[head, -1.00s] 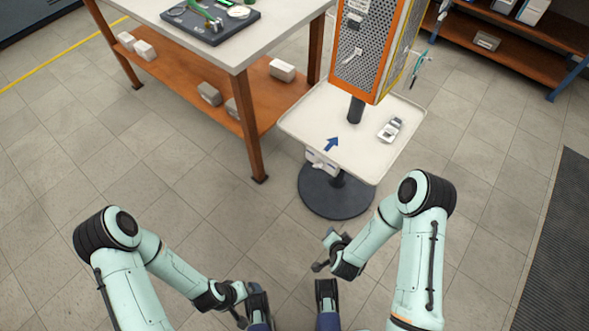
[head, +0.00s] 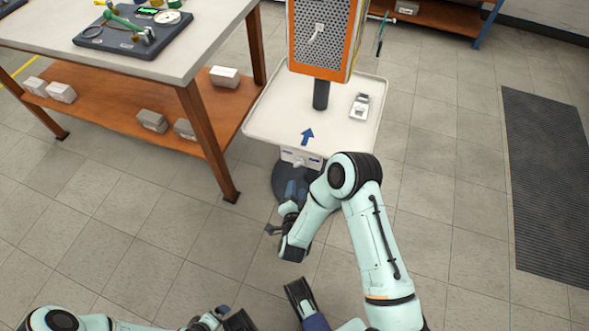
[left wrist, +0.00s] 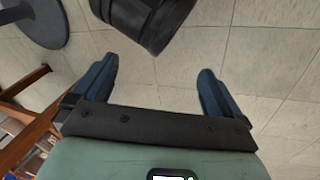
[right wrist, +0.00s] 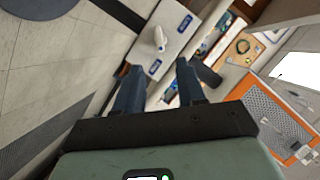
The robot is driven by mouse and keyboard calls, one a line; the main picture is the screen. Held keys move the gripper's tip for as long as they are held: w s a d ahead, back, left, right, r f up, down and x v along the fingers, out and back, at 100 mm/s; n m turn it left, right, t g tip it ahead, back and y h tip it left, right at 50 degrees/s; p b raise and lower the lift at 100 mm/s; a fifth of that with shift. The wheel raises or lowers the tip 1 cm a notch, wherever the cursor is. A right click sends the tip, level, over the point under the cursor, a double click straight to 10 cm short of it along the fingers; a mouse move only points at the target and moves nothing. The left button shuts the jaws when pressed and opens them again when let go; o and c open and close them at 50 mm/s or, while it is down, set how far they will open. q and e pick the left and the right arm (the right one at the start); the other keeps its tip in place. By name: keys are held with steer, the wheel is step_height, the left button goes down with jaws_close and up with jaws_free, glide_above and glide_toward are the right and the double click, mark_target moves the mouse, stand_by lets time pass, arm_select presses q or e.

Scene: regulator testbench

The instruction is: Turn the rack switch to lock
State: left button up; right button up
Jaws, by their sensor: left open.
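The rack switch (head: 300,160) is a white lever on a pale panel with blue labels, at the front edge of the stand's tray. In the right wrist view the white lever (right wrist: 160,38) stands out between two blue labels, just beyond my fingertips. My right gripper (head: 292,190) is in front of and below the panel, with its fingers apart and nothing between them. Its fingers show in the right wrist view (right wrist: 160,72), not touching the lever. My left gripper (left wrist: 157,75) is open and empty over the floor, far from the switch. The lever's exact setting is unclear.
The stand's white tray (head: 262,112) carries a blue arrow and a small grey device (head: 359,105), below an orange perforated rack (head: 322,35). A workbench (head: 190,62) with a lower shelf stands at left. Floor at right is clear around a dark mat (head: 550,180).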

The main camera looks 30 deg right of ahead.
mark_target(298, 166)
steer(key=b+x, duration=0.2)
steer(key=x, duration=0.8)
steer(key=shift+s, duration=0.1)
arm_select(q)
steer(key=shift+y, duration=0.3)
steer(key=shift+w+a+f, duration=0.2)
steer(key=shift+a+f, duration=0.1)
steer(key=shift+f, duration=0.3)
steer(key=shift+w+a+f, duration=0.25)
steer(key=shift+a+f, duration=0.1)
steer(key=shift+f, duration=0.2)
steer(key=shift+w+a+f, duration=0.2)
steer(key=shift+a+f, duration=0.1)
steer(key=shift+f, duration=0.3)
arm_select(e)
steer(key=shift+w+d+f, duration=0.1)
steer(key=shift+w+d, duration=0.2)
steer(key=shift+w, duration=0.2)
jaws_close()
